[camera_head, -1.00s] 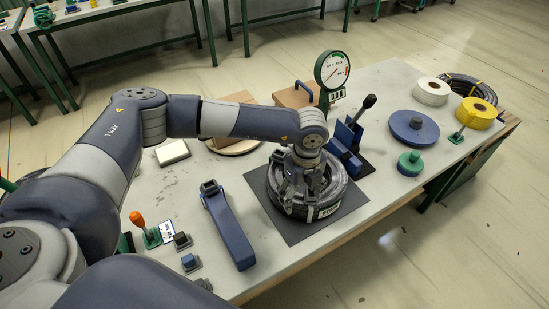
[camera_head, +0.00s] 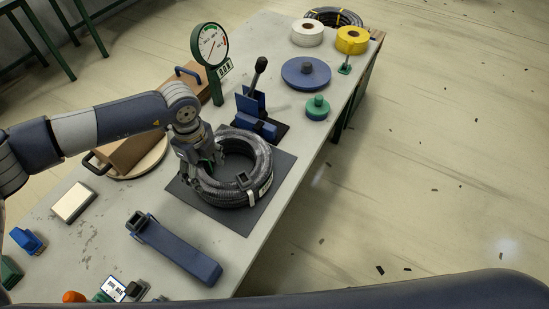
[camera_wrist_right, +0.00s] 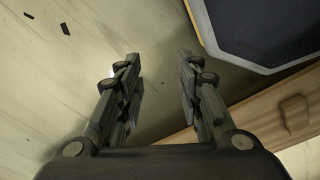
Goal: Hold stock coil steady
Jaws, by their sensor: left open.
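The stock coil, a dark ribbed hose coil (camera_head: 260,164) with pale bands, lies flat on a black mat (camera_head: 277,190) on the bench. My left gripper (camera_head: 206,166) points down at the coil's left side, over its rim. Its fingers are apart, and partly merge with the dark hose. I cannot tell whether they touch the coil. My right gripper (camera_wrist_right: 158,100) is open and empty in the right wrist view, over the floor near a wooden edge. It does not show in the head view.
A blue lever device (camera_head: 258,118) and a round gauge (camera_head: 209,45) stand behind the coil. A long blue tool (camera_head: 175,250) lies in front. A blue disc (camera_head: 306,74), white roll (camera_head: 307,33) and yellow roll (camera_head: 352,40) sit farther along the bench (camera_head: 100,225).

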